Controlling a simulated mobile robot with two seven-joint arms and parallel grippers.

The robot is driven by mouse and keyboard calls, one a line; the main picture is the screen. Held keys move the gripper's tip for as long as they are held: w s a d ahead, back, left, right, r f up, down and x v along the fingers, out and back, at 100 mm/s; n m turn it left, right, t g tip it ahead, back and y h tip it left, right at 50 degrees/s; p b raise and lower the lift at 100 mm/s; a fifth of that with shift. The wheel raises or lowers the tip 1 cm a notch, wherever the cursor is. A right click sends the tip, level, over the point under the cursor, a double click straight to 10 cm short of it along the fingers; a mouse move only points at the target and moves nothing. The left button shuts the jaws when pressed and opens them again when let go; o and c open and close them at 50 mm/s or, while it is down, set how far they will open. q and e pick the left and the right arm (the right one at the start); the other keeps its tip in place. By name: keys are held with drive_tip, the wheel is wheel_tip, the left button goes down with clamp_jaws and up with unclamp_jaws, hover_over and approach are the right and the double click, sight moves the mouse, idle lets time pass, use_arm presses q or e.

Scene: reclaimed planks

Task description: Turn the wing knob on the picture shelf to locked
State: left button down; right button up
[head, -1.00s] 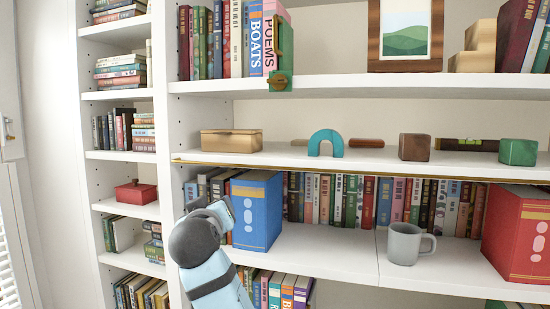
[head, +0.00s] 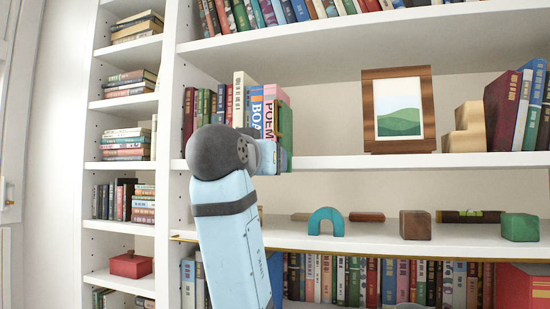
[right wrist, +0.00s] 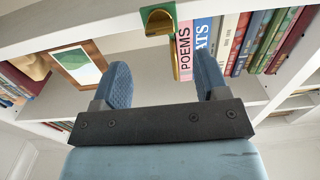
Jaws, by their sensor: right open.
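The picture shelf (head: 340,162) is a white shelf board with a framed green picture (head: 399,112) on it. In the right wrist view, the brass wing knob (right wrist: 158,20) sits on a green plate (right wrist: 147,38) at the shelf's front edge, beside upright books. In the head view my wrist mostly hides the knob, and I cannot tell how its wing is turned. My right gripper (right wrist: 162,68) is open, its two blue fingers spread wide with nothing held. It points toward the shelf edge, with the knob just beyond the fingertips. My left gripper is not in view.
Upright books (head: 240,105) stand left of the picture, with a wooden block (head: 465,128) to its right. The shelf below holds a teal arch (head: 326,221), a brown cube (head: 415,225) and a green cube (head: 519,227). The shelf edge between knob and picture is clear.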

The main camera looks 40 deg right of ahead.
drive_tip(key=p+x, duration=0.2)
drive_tip(key=x, duration=0.6)
drive_tip(key=shift+w+d, duration=0.1)
drive_tip(key=shift+d, duration=0.1)
drive_tip(key=c, duration=0.7)
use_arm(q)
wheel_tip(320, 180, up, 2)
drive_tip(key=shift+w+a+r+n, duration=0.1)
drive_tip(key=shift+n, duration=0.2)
use_arm(e)
drive_tip(key=shift+c, duration=1.2)
